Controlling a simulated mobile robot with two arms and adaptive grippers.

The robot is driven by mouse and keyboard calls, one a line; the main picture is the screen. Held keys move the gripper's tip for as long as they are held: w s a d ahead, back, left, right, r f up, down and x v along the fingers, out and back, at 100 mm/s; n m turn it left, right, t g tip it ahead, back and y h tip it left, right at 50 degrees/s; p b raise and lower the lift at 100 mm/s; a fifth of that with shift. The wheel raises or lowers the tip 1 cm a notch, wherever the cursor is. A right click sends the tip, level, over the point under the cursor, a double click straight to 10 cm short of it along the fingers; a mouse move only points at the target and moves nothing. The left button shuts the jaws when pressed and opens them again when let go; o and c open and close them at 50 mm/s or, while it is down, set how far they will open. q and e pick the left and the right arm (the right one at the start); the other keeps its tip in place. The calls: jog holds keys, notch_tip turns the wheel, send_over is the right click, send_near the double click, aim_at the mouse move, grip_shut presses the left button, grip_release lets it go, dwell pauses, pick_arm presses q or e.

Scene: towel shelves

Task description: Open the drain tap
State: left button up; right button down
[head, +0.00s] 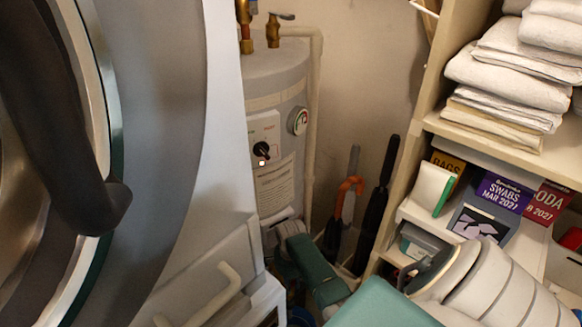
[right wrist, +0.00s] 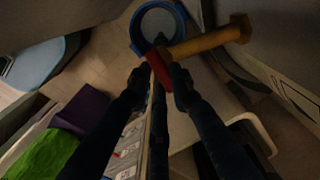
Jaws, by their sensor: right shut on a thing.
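The drain tap shows in the right wrist view as a yellow-brass body (right wrist: 207,42) with a red handle (right wrist: 156,64). My right gripper (right wrist: 161,79) is shut on the red handle, one dark finger on each side. In the head view, my right arm reaches down to the foot of the grey water heater (head: 272,95), where the tap and fingertips are hidden. A blue bucket (right wrist: 135,42) lies under the tap in the right wrist view. My left gripper does not show in either view.
A washing machine with a round door (head: 190,130) stands close on the left. Shelves with folded towels (head: 505,75) and boxes stand on the right. A pipe (head: 314,120) runs down beside the heater.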

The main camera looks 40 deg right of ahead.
jog(key=n+p, duration=0.2)
jog(key=n, duration=0.2)
jog(key=shift+w+d+r, duration=0.1)
jog(key=shift+r, duration=0.05)
jog(key=n+p, duration=0.1)
jog(key=n, duration=0.3)
jog(key=shift+w, duration=0.1)
jog(key=shift+n, duration=0.4)
jog(key=c, duration=1.5)
grip_release()
jog(key=shift+c, duration=0.2)
notch_tip(320, 180, up, 12)
